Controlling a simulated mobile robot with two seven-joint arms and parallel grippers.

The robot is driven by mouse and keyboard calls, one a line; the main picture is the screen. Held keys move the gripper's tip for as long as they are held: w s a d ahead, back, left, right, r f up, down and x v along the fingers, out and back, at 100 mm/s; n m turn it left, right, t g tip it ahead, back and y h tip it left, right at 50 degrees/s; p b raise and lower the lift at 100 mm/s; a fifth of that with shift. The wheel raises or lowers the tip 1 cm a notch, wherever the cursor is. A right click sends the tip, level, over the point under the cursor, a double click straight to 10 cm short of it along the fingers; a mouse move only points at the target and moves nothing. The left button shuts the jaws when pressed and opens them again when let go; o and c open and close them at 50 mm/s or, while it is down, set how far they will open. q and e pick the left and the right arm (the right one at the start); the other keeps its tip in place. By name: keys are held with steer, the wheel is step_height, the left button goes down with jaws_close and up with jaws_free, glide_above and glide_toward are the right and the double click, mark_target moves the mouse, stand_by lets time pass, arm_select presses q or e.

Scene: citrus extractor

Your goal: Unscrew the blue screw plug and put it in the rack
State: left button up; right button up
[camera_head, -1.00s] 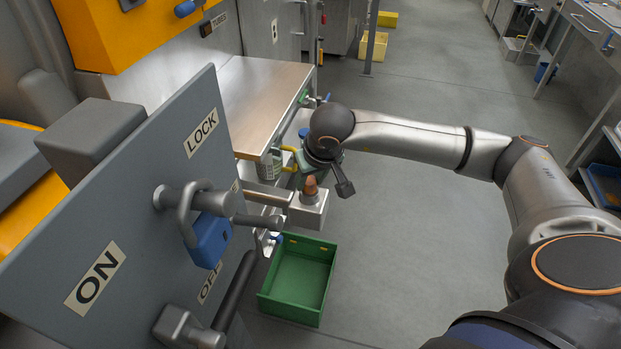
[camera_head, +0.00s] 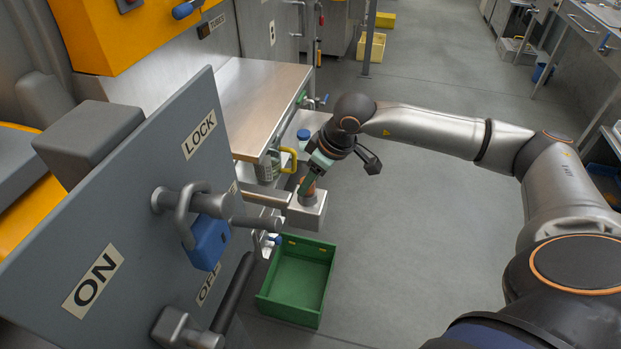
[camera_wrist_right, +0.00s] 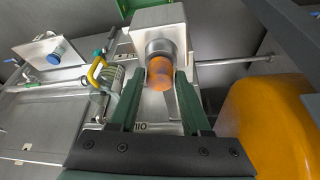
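My right gripper (camera_head: 312,172) reaches down to an orange-brown knob on a metal block (camera_head: 307,212). In the right wrist view its green fingers (camera_wrist_right: 161,80) are apart, one on each side of the orange-brown knob (camera_wrist_right: 160,76), which stands on a steel collar. I see a small gap beside the knob and cannot tell if a finger touches it. A blue round cap (camera_head: 303,134) sits on a pale fixture behind the gripper; a blue cap also shows at left in the wrist view (camera_wrist_right: 57,53). I cannot tell which part is the rack. My left gripper is out of view.
A green open bin (camera_head: 318,304) stands on the floor below the block. A grey panel (camera_head: 130,215) with a blue padlock (camera_head: 209,242) fills the near left. A steel worktop (camera_head: 255,95) and yellow handle (camera_head: 289,160) are beside the arm. Floor to the right is clear.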

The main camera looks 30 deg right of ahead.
steer(key=shift+o, duration=0.5)
steer(key=shift+a+m+h, duration=0.15)
steer(key=shift+m+h, duration=0.15)
steer(key=shift+m, duration=0.5)
steer(key=m+h, duration=0.1)
steer(key=m, duration=0.1)
steer(key=m+h, duration=0.1)
steer(key=m, duration=0.2)
steer(key=shift+a+m+t, duration=0.1)
steer(key=shift+m+t, duration=0.2)
steer(key=shift+c, duration=0.3)
